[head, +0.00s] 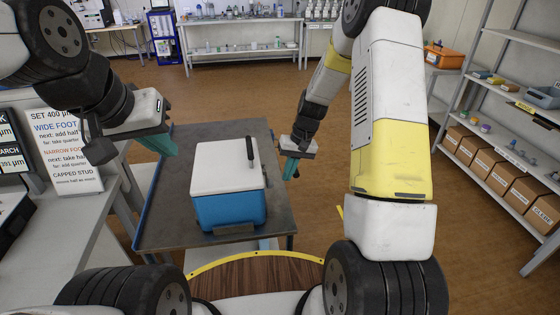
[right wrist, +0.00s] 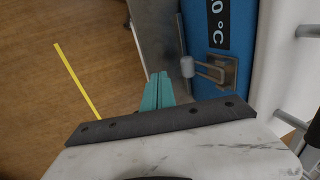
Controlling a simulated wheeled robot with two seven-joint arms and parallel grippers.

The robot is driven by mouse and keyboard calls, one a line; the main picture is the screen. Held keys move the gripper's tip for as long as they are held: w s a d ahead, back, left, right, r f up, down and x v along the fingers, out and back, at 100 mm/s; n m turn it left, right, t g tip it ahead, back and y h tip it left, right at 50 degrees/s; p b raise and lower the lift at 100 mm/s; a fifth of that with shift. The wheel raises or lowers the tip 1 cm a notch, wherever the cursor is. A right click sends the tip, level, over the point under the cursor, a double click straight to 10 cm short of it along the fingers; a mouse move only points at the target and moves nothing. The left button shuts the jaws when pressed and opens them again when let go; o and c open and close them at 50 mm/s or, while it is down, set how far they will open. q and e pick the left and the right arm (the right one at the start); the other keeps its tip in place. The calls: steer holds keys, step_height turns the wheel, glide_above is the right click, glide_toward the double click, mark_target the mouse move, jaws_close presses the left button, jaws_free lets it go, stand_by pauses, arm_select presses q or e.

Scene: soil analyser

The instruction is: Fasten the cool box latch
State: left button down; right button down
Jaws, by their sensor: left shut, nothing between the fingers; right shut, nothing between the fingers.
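The cool box (head: 228,208) has a blue body and a white lid (head: 222,167), which lies closed on it. It stands on a dark-topped table. The latch (right wrist: 215,70) shows in the right wrist view as a metal plate and wire loop on the blue side, with a grey rounded end at its left. I cannot tell whether it is hooked. My right gripper (head: 289,170) is right of the box, shut and empty; its teal fingers (right wrist: 158,90) are beside the latch, apart from it. My left gripper (head: 166,145) is shut and empty, left of the box.
The dark table (head: 165,222) has bare room around the box. A black handle (head: 251,149) stands up at the lid's right side. A shelf rack with cardboard boxes (head: 505,178) is at the right. A bench with a sign (head: 62,148) is at the left.

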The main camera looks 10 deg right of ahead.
steer(key=d+r, duration=0.5)
steer(key=r, duration=0.4)
steer(key=shift+y, duration=0.4)
steer(key=x, duration=0.3)
steer(key=a+x, duration=0.1)
steer(key=x, duration=0.3)
steer(key=a+x, duration=0.1)
steer(key=x, duration=0.3)
steer(key=shift+w+a+r, duration=0.1)
steer(key=shift+a+r, duration=0.1)
steer(key=shift+a, duration=0.75)
steer(key=shift+a, duration=0.1)
steer(key=shift+a+f, duration=0.3)
steer(key=shift+a, duration=0.2)
steer(key=shift+a+r, duration=0.1)
steer(key=shift+r, duration=0.05)
